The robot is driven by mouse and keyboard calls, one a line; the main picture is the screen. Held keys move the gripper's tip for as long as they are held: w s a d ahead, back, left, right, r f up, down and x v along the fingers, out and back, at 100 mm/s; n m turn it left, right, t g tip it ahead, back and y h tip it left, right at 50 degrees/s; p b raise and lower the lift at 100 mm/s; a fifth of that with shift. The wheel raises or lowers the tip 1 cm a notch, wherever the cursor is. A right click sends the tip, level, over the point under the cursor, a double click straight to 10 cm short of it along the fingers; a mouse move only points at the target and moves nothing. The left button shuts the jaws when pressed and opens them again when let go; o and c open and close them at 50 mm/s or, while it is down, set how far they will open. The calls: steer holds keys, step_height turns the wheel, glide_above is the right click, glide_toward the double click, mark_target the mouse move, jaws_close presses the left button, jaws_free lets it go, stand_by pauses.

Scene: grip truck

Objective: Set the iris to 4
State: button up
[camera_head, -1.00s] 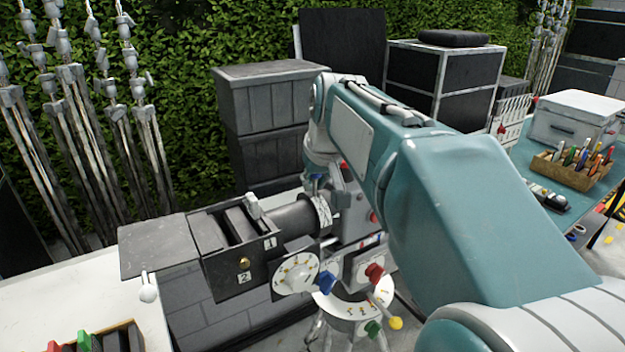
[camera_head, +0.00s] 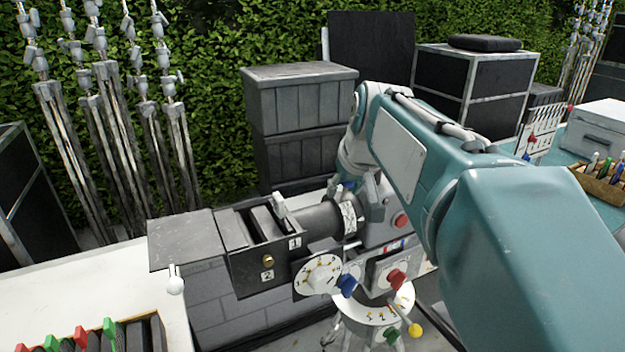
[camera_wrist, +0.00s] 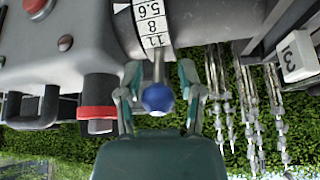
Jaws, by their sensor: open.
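The iris ring (camera_wrist: 152,22) is a white band with black numbers around the dark lens barrel (camera_wrist: 195,20); 5.6, 8 and 11 can be read in the wrist view. It also shows in the head view (camera_head: 349,217), its numbers too small to read. A metal lever with a blue ball (camera_wrist: 158,97) sticks out from the ring. My gripper (camera_wrist: 160,82) is open, one finger on each side of the lever and ball. I see gaps between the fingers and the ball. In the head view my wrist and arm largely hide the gripper.
The dark camera box (camera_head: 262,250) joins the barrel, with a white dial (camera_head: 318,275), a blue knob (camera_head: 347,285) and a red knob (camera_head: 396,280) nearby. A red-collared knob (camera_wrist: 97,115) lies close left of my gripper in the wrist view. A white table (camera_head: 175,310) stands at front left.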

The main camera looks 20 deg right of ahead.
steer(key=v, duration=1.1)
steer(key=shift+s+r, duration=0.15)
steer(key=shift+r, duration=0.15)
steer(key=s+a+f, duration=0.3)
steer(key=a+f, duration=0.1)
steer(key=f, duration=0.3)
steer(key=s+a+f+n, duration=0.1)
steer(key=s+a+f, duration=0.3)
steer(key=f, duration=0.3)
steer(key=s+a+f+n, duration=0.1)
steer(key=s+a+f, duration=0.3)
steer(key=f, duration=0.4)
steer(key=shift+y, duration=0.4)
steer(key=shift+s+r, duration=0.1)
